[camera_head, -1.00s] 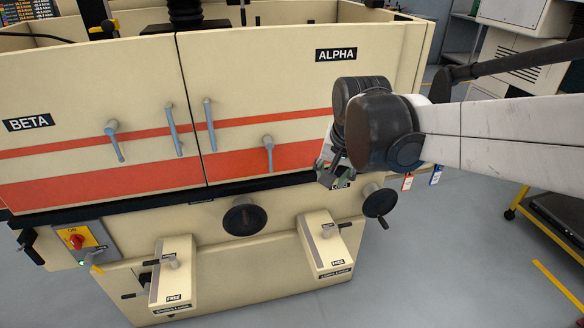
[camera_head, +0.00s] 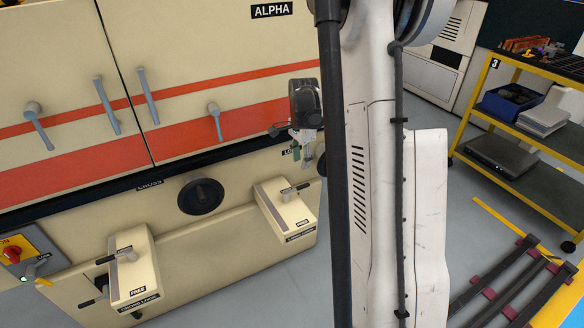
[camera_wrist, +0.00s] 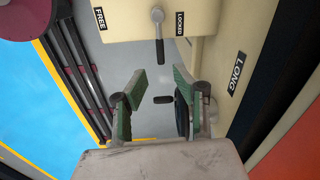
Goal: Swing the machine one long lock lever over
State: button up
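The long lock is a beige box (camera_head: 285,212) low on the machine front in the head view, with a small grey lever (camera_head: 294,188) on top. In the wrist view the long lock lever (camera_wrist: 159,38) hangs from its pivot with its free end towards my gripper. The labels FREE (camera_wrist: 101,18) and LOCKED (camera_wrist: 180,24) flank it. My gripper (camera_wrist: 158,92) is open and empty, its green-padded fingers apart. The lever lies ahead of the fingertips, roughly centred between them, not visibly touching. In the head view my gripper (camera_head: 302,150) is above and behind the box, partly hard to make out.
The cross lock box (camera_head: 134,277) with its own lever stands to the left, labelled FREE. A round black handwheel (camera_head: 201,196) sits between the boxes. A yellow shelf cart (camera_head: 490,120) stands at right. Grey floor (camera_head: 300,290) is open before the machine.

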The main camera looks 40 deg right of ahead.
aim_at(303, 185)
jog(key=shift+m, duration=0.6)
jog(key=f, duration=0.1)
jog(key=d+f, duration=0.1)
jog(key=f, duration=0.2)
jog(key=shift+w+d, duration=0.1)
jog(key=shift+d, duration=0.2)
jog(key=shift+f+b, duration=2.4)
jog(key=shift+f, duration=1.45)
jog(key=shift+f+b, duration=0.3)
jog(key=shift+f, duration=0.05)
jog(key=shift+c, duration=0.3)
grip_shut()
